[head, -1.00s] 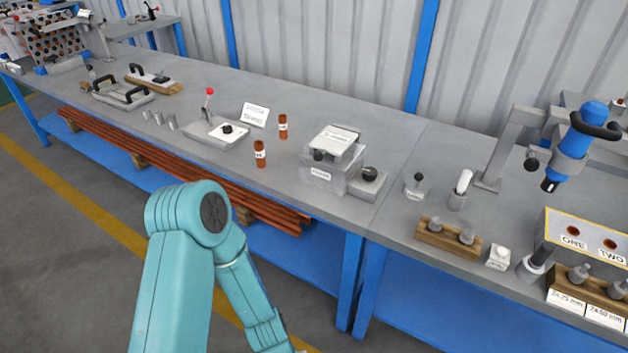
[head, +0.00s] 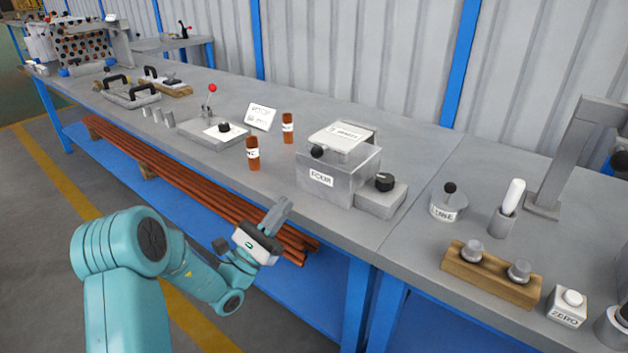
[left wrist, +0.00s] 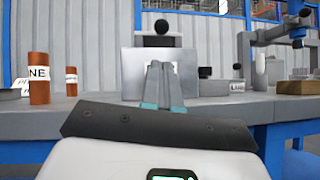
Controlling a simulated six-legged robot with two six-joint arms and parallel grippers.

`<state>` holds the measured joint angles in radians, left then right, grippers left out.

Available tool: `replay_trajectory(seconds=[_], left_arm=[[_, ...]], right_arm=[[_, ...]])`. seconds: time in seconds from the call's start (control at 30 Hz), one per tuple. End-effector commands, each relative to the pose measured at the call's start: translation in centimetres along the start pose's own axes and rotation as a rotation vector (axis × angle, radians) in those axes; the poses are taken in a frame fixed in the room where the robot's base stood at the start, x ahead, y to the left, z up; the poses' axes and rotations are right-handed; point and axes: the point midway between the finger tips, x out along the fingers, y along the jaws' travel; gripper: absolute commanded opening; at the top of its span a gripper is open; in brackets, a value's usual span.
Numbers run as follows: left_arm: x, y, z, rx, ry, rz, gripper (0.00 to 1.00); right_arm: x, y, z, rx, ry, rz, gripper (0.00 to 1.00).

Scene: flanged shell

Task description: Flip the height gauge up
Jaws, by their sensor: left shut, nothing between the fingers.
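No object is labelled as a height gauge, and I cannot tell for certain which one it is. A stand with a red-balled lever (head: 212,88) rises from a flat grey base with a black knob (head: 224,127); the lever is near upright. My left gripper (head: 285,207) is shut and empty, in front of the bench's front edge, below and short of the grey labelled box (head: 335,178). In the left wrist view the shut fingers (left wrist: 165,70) point at that box (left wrist: 155,60), overlapping its face, apart from it. My right gripper is out of view.
Further right are a round knobbed pot (head: 449,202), a wooden block with metal pegs (head: 490,272) and a ZERO button (head: 568,306). The front bench edge is bare.

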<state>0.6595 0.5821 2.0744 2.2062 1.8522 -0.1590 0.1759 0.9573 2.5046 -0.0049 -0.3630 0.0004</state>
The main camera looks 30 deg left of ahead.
Motion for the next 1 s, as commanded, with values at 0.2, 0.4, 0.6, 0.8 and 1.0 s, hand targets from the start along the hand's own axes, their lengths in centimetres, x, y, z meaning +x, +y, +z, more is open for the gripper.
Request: replay_trajectory(seconds=[0.2, 0.4, 0.6, 0.8, 1.0], left_arm=[[-0.5, 0.3, 0.5, 0.004, -0.005, 0.009, 0.0], [-0.1, 0.2, 0.5, 0.003, -0.005, 0.006, 0.0], [3.2, 0.1, 0.5, 0.003, -0.007, 0.003, 0.0], [7.0, 0.0, 0.4, 0.002, -0.007, 0.004, 0.0], [9.3, 0.1, 0.3, 0.001, -0.004, 0.006, 0.0]], right_arm=[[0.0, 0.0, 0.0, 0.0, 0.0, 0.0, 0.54], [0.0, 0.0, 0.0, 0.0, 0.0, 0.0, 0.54], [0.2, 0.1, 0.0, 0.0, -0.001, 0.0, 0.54], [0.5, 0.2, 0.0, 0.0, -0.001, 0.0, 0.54], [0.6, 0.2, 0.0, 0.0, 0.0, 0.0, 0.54]])
